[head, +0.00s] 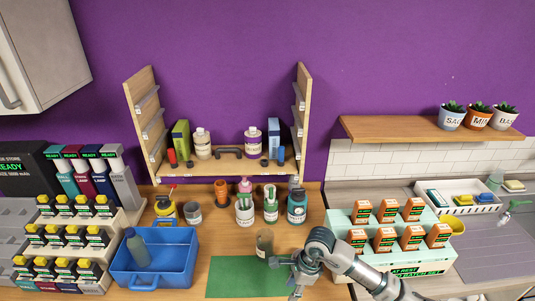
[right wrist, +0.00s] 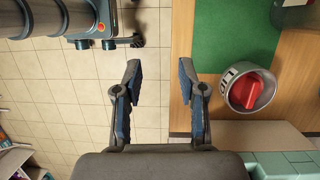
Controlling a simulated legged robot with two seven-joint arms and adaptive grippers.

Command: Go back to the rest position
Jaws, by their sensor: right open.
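My right gripper (head: 283,278) is low in the head view, its arm coming in from the lower right. It is beside the right end of a green mat (head: 240,278) on the wooden counter (head: 205,240). In the right wrist view my right gripper (right wrist: 158,75) has its two fingers spread apart with nothing between them. Tiled floor (right wrist: 150,110) shows behind the fingers, and the counter edge runs just to the right.
A round cup with a red top (right wrist: 248,90) sits right of the fingers. A mint rack of orange boxes (head: 395,270) lies near my arm; a blue bin (head: 180,280) is left of the mat.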

